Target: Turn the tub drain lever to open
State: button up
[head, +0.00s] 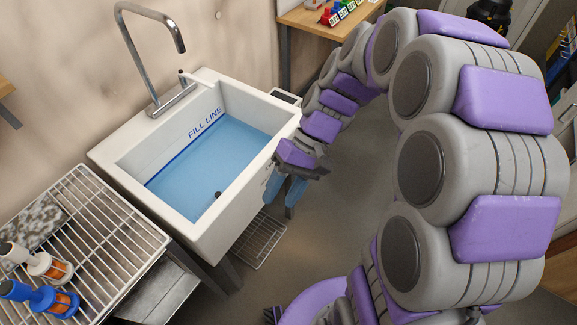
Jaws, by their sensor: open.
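The white tub (115,158) stands against the wall, with blue water (205,165) inside and a "FILL LINE" mark on its inner wall. A small dark drain (218,194) shows through the water. My gripper (284,190) points down outside the tub's right side, close to that outer wall. Its blue fingers are apart, and I see nothing between them. I cannot make out the drain lever; the gripper covers part of that side. I cannot tell whether the gripper touches the tub.
A tall metal faucet (123,50) rises behind the tub. A wire rack (110,222) at the left holds an orange-and-white item (42,264) and a blue-and-orange one (38,297). A wooden table (296,18) with colored items stands behind. Another rack (262,240) lies low beside the tub.

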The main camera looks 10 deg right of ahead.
jog(key=w+d+f+m+t+y+p, duration=0.1)
jog(key=w+d+f+y, duration=0.15)
jog(key=w, duration=0.45)
jog(key=w+d+f+t+y+p, duration=0.1)
jog(key=w+d+f+y, duration=0.1)
jog(key=w+f+y, duration=0.3)
jog(key=w+d+f+m+t+y+p, duration=0.1)
jog(key=w+d+f, duration=0.15)
jog(key=w, duration=0.55)
jog(key=d+f+m+t+y+p, duration=0.1)
jog(key=d+f+m+t, duration=0.1)
jog(key=d+f+t, duration=0.55)
jog(key=d+f+m+t+p, duration=0.1)
jog(key=d+f+t+p, duration=0.1)
jog(key=d+f, duration=0.9)
jog(key=s+f+b+x, duration=0.1)
jog(key=f+b+x, duration=0.1)
jog(key=x, duration=1.8)
jog(key=shift+a+f+g+b, duration=0.2)
jog(key=shift+f+g+b, duration=0.2)
jog(key=shift+b, duration=0.1)
grip_shut()
